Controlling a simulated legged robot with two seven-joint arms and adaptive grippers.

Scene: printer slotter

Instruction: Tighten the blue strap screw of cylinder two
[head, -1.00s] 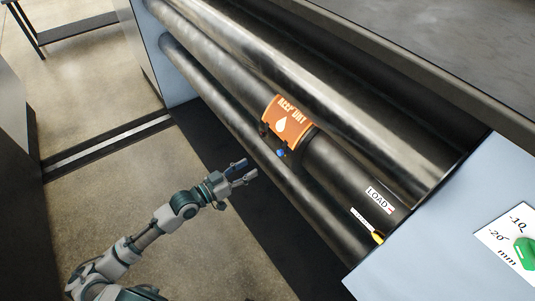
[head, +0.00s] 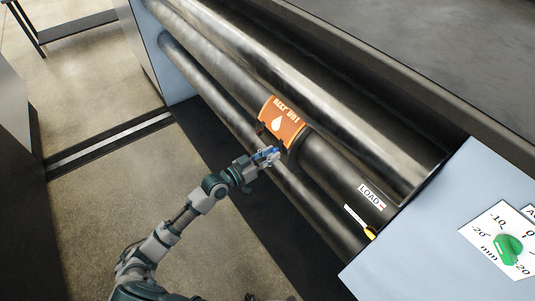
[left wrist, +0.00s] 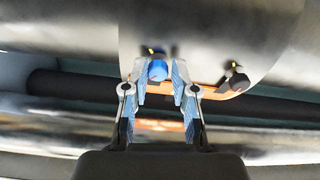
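The orange "KEEP DRY" wrap (head: 282,121) sits around a dark cylinder (head: 325,170) of the printer, with dark straps at its edges. In the left wrist view the blue strap screw (left wrist: 157,71) hangs under the cylinder, between my fingertips. My left gripper (head: 270,155) is at the wrap's lower right corner. It also shows in the left wrist view (left wrist: 160,73), its fingers apart on both sides of the blue screw, with a narrow gap visible at least on the right. A second, dark strap screw (left wrist: 237,81) is to the right. My right gripper is not in view.
Parallel rollers run above and below the wrapped cylinder, close to my left gripper. A "LOAD" label (head: 371,197) and a yellow-tipped pointer (head: 369,233) are toward the right. A green knob (head: 508,249) sits on the light blue side panel. Open floor lies at the left.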

